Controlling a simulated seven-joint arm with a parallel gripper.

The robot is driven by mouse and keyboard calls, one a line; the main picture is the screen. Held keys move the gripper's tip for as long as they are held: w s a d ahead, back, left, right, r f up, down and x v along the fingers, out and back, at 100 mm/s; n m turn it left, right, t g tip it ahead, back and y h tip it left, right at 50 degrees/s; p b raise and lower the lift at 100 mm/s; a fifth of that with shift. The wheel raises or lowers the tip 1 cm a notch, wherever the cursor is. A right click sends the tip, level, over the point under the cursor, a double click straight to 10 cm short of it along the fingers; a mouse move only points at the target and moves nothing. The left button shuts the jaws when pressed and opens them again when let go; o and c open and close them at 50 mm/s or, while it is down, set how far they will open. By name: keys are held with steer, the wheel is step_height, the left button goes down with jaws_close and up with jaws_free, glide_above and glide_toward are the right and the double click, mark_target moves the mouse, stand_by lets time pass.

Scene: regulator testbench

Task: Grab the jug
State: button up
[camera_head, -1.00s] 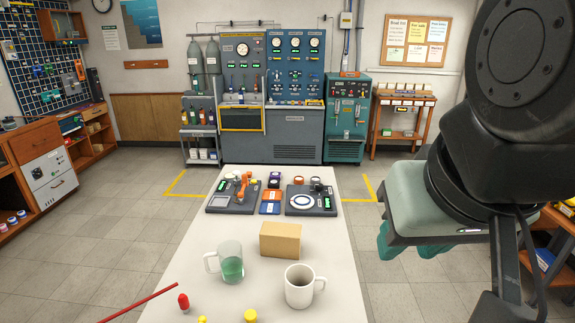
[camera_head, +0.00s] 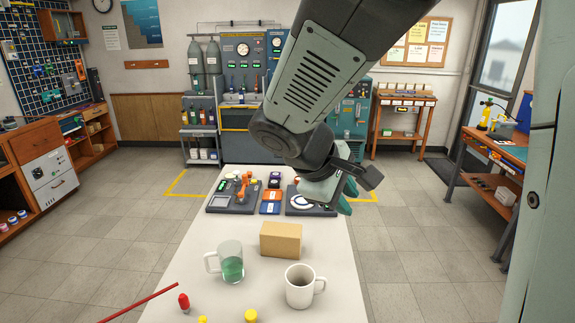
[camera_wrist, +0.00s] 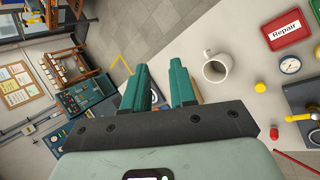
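A clear glass jug (camera_head: 231,264) with green liquid in its lower part stands upright on the white table (camera_head: 190,293), its handle to the left. My gripper (camera_head: 346,205) is over the table's far right part, beyond and to the right of the jug, clear of it. In the wrist view its two green fingers (camera_wrist: 160,80) are apart with nothing held between them. I cannot make out the jug in the wrist view.
A cardboard-coloured box (camera_head: 281,241) stands right of the jug, and a white mug (camera_head: 299,288) stands nearer on the right, also in the wrist view (camera_wrist: 216,69). A red rod (camera_head: 140,302) and small red and yellow pieces lie in front. Testing devices (camera_head: 232,201) fill the far end.

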steer(key=w+a+f+n+t+h, duration=0.1)
steer(key=w+a+f+n+t, duration=0.1)
steer(key=w+a+f+n, duration=0.35)
steer(key=n+t+y, duration=0.7)
steer(key=n, duration=1.2)
glide_toward(206, 266)
steer(key=shift+w+d+f, duration=0.1)
steer(key=shift+w+d, duration=0.05)
steer(key=shift+w, duration=0.35)
steer(key=shift+w+d+f, duration=0.1)
steer(key=shift+w, duration=0.35)
steer(key=shift+n, duration=0.25)
steer(key=x, duration=0.4)
steer(key=shift+w+a+f, duration=0.15)
steer(key=shift+w+f, duration=0.1)
steer(key=shift+f, duration=0.05)
steer(key=shift+x, duration=3)
steer(key=shift+a, duration=0.1)
jaws_close()
